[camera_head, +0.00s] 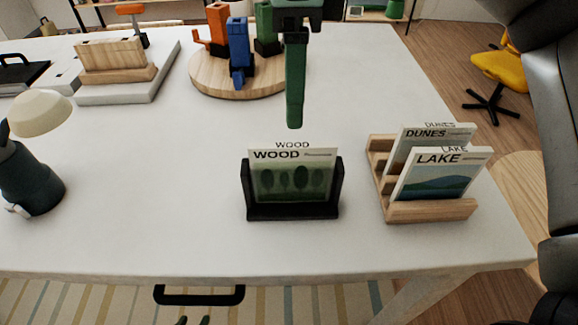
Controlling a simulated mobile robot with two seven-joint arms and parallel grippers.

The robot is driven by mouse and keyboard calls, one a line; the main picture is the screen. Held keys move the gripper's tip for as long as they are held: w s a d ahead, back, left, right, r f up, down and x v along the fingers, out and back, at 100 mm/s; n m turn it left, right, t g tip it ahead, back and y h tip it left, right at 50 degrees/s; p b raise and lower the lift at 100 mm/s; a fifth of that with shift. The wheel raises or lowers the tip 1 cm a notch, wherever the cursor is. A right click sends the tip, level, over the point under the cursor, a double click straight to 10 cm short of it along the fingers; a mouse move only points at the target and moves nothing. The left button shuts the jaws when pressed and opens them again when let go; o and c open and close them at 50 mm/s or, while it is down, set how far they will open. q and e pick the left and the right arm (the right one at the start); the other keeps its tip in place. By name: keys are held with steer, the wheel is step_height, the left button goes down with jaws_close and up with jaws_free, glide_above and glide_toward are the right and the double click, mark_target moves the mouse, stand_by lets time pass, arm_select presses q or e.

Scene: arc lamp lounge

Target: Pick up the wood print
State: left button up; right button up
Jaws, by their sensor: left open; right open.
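The wood print (292,180) is a card with a cream top, the word WOOD and dark green tree shapes. It stands upright in a small black holder (292,211) near the front of the white table (150,225). My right gripper (294,122), green, points down behind and above the wood print, apart from it. It is seen edge-on, so one finger hides the other, and nothing shows held in it.
A wooden rack (430,210) right of the holder bears the lake print (440,178) and dunes print (407,147). A lamp (32,180) stands at left. A round wooden board (205,78) with coloured blocks is behind. The table between lamp and holder is clear.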

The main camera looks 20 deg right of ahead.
mark_target(292, 145)
step_height(292, 145, down, 3)
steer(key=shift+s+f, duration=0.1)
steer(key=shift+w+f+b, duration=0.15)
steer(key=shift+f+b, duration=0.05)
steer(key=shift+f, duration=1.35)
steer(key=shift+w+f+b, duration=0.1)
steer(key=shift+f+b, duration=0.1)
steer(key=shift+f, duration=1.35)
steer(key=shift+c, duration=0.2)
jaws_close()
